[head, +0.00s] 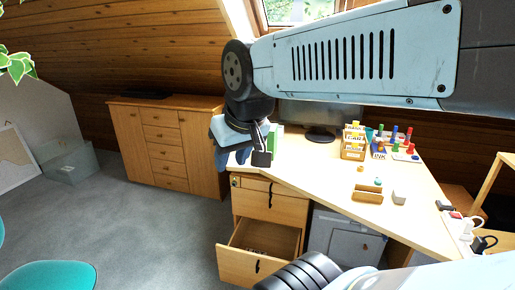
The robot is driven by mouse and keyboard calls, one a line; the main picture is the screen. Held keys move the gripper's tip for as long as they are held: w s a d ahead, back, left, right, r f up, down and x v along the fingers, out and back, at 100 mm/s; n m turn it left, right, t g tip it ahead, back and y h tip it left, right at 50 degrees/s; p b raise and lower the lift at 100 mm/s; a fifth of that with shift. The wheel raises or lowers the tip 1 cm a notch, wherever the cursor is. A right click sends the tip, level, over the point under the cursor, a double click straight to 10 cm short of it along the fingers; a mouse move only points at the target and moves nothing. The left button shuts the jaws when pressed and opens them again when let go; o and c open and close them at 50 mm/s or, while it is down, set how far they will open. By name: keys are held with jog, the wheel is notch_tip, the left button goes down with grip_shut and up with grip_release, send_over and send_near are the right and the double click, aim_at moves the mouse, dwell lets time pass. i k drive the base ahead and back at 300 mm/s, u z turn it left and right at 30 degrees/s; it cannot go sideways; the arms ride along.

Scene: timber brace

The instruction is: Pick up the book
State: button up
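A green and white upright thing (277,138), which may be the book, stands on the far left part of the wooden desk (315,175). It is partly hidden behind my gripper (262,157), and I cannot make out its cover. My gripper hangs from the arm over the desk's left corner, in front of the green thing in the picture. Its dark fingertips point down. I cannot tell whether it touches anything or how far apart its fingers are.
A lower drawer (258,255) is pulled open below. A wooden cabinet (165,145) stands behind left. Grey carpet (150,225) is clear at left.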

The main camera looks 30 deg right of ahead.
aim_at(273, 134)
jog(key=u, duration=0.65)
jog(key=i, duration=1.5)
jog(key=z, duration=1.25)
jog(key=i, duration=0.15)
jog(key=z, duration=2.15)
